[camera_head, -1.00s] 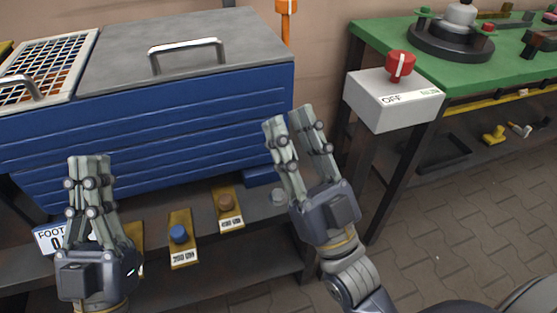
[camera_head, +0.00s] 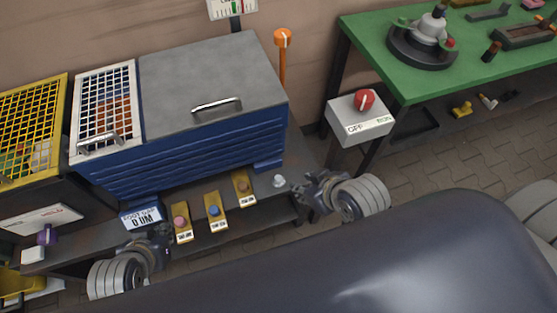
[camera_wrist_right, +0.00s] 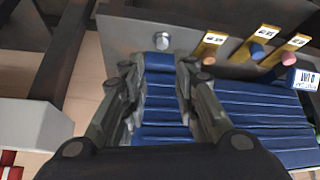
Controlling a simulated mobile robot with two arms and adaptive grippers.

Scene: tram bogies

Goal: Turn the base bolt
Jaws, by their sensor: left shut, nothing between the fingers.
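A small silver bolt (camera_head: 279,181) stands on the grey ledge at the foot of the blue machine, near its right corner. It also shows in the right wrist view (camera_wrist_right: 162,40), beyond my fingertips. My right gripper (camera_head: 314,187) is just right of the bolt in the head view and apart from it. In the wrist view its fingers (camera_wrist_right: 156,75) are spread with nothing between them.
The blue machine (camera_head: 190,160) has a grey lid with a handle. Pedals with pink, blue (camera_head: 214,211) and brown buttons stand on the ledge. A switch box (camera_head: 360,122) with a red knob stands right, before a green table (camera_head: 420,85). Dark rounded surface fills the lower foreground.

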